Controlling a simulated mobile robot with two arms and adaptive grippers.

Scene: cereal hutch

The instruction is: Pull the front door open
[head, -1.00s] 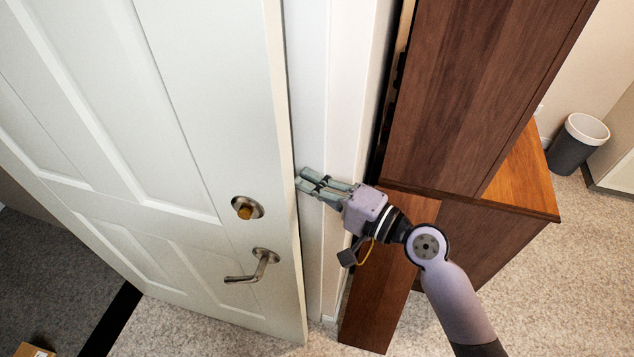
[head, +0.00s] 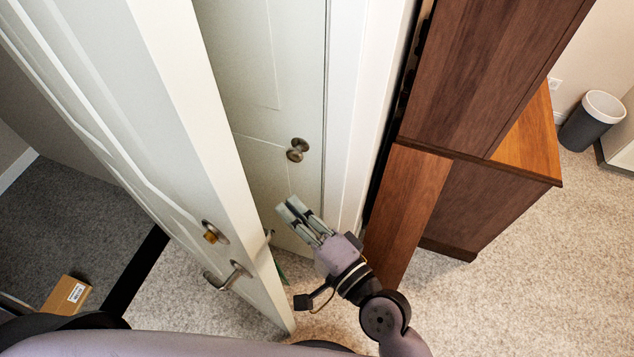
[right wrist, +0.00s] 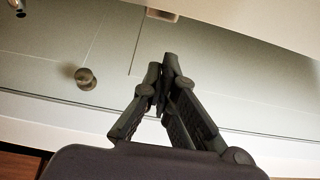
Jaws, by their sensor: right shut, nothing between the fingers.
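The front door (head: 140,130), a white panelled door, stands ajar at the left of the head view. Its free edge faces me, with a lever handle (head: 228,276) and a brass-coloured lock (head: 214,232) on its face. My right gripper (head: 292,208) is shut and empty, to the right of that edge, in the gap between the door and the wall side. In the right wrist view its fingers (right wrist: 165,68) meet at the tips. No contact with the door shows. My left gripper is out of view.
A second pale door with a round knob (head: 297,150) is behind the gap; the knob also shows in the right wrist view (right wrist: 86,78). A brown wooden hutch (head: 480,80) stands close on the right. A bin (head: 590,122) and a cardboard box (head: 66,294) are on the carpet.

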